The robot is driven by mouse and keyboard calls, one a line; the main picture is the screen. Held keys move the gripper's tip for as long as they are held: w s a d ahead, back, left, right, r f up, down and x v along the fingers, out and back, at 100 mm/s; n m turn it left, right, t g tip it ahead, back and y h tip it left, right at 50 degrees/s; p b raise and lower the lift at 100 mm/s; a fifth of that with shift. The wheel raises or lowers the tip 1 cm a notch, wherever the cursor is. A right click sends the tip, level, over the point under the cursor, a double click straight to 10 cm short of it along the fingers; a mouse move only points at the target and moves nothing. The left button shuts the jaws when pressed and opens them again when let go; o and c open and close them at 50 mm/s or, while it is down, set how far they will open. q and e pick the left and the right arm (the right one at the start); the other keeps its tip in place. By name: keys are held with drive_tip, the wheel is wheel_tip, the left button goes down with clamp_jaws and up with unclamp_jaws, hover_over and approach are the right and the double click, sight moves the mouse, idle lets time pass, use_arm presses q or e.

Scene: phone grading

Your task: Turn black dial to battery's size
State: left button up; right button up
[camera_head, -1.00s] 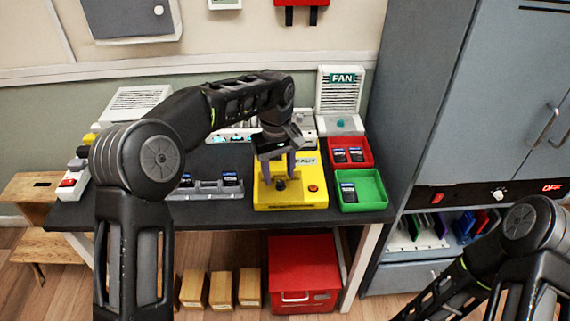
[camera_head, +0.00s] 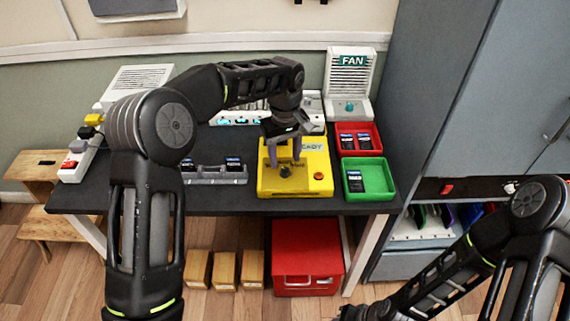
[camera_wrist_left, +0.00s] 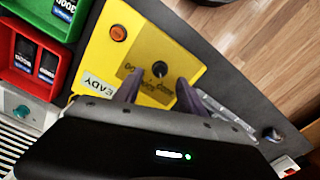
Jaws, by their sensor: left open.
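The black dial (camera_head: 285,171) is a small round knob on the yellow box (camera_head: 318,160), which has a READY label and an orange button. In the left wrist view the dial (camera_wrist_left: 159,69) sits among printed marks, too small to read surely. My left gripper (camera_head: 285,153) is open above the dial. In the wrist view its fingertips (camera_wrist_left: 160,82) are on either side of the dial's near side, apart from it as far as I can tell. Batteries with blue labels lie in a green tray (camera_head: 378,176) and a red tray (camera_head: 372,133). My right gripper (camera_head: 366,312) is low at the bottom edge, its fingers unclear.
A grey rack (camera_head: 218,180) with more batteries stands left of the yellow box. A fan unit (camera_head: 350,85) stands behind the trays. A power strip (camera_head: 78,160) is at the table's left end. A grey cabinet (camera_head: 445,100) borders the right side.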

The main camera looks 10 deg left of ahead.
sight(285, 169)
use_arm(q)
drive_tip(key=shift+f+p, duration=0.3)
drive_tip(key=shift+f, duration=1.8)
drive_tip(key=shift+c, duration=0.6)
clamp_jaws()
